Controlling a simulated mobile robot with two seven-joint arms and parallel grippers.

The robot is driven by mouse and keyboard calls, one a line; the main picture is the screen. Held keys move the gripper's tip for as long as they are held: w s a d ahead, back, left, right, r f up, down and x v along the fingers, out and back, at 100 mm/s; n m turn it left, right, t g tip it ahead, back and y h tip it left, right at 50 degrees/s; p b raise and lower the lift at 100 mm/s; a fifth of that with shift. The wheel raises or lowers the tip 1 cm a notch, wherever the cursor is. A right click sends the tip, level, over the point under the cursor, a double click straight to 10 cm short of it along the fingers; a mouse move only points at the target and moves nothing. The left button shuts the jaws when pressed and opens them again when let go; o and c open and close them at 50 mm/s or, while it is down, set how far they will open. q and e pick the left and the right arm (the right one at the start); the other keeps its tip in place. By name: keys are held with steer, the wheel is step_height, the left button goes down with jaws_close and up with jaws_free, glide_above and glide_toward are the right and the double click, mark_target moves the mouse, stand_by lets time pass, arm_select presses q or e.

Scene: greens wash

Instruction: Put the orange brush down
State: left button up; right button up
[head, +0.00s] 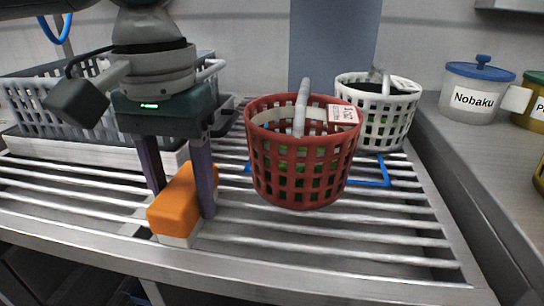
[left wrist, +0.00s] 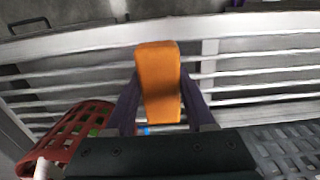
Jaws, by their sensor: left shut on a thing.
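The orange brush (head: 177,204) is a block with an orange body and a pale underside, low at the front left of the slatted metal rack (head: 300,237). My left gripper (head: 182,196) comes down from above, its two purple fingers shut on the sides of the brush. In the left wrist view the brush (left wrist: 159,82) sits between the fingers (left wrist: 160,100). I cannot tell whether its underside touches the slats. My right gripper is in neither view.
A red basket (head: 302,165) with green contents stands right of the brush. A white basket (head: 390,115) is behind it, near blue marking (head: 372,184) on the rack. A grey crate (head: 50,100) is at left. A lidded Nobaku jar (head: 474,92) stands on the right counter.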

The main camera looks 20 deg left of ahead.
mark_target(183, 187)
arm_select(q)
steer(key=shift+r, duration=0.1)
steer(key=o, duration=1.3)
steer(key=shift+r, duration=0.1)
step_height(183, 187, up, 12)
steer(key=f+p, duration=0.1)
steer(key=p, duration=0.3)
steer(key=d+f+m, duration=0.1)
steer(key=d+f, duration=0.1)
steer(key=s+d+f+m+h, duration=0.1)
steer(key=d+f, duration=0.1)
steer(key=d, duration=0.1)
steer(key=s+d+f+m, duration=0.1)
steer(key=d+f+m, duration=0.1)
steer(key=shift+s+d+f+t+h, duration=0.15)
steer(key=shift+s+d+t+h, duration=0.15)
steer(key=shift+t, duration=0.1)
steer(key=s+d+f+m+t+h, duration=0.2)
steer(key=s+d+f, duration=0.2)
steer(key=d, duration=0.1)
steer(key=s+a+f+n+y, duration=0.1)
steer(key=s+a+f+y, duration=0.2)
steer(key=s+a, duration=0.5)
steer(key=shift+s+a+f+t, duration=0.4)
steer(key=shift+a+f, duration=0.3)
steer(key=shift+a, duration=0.15)
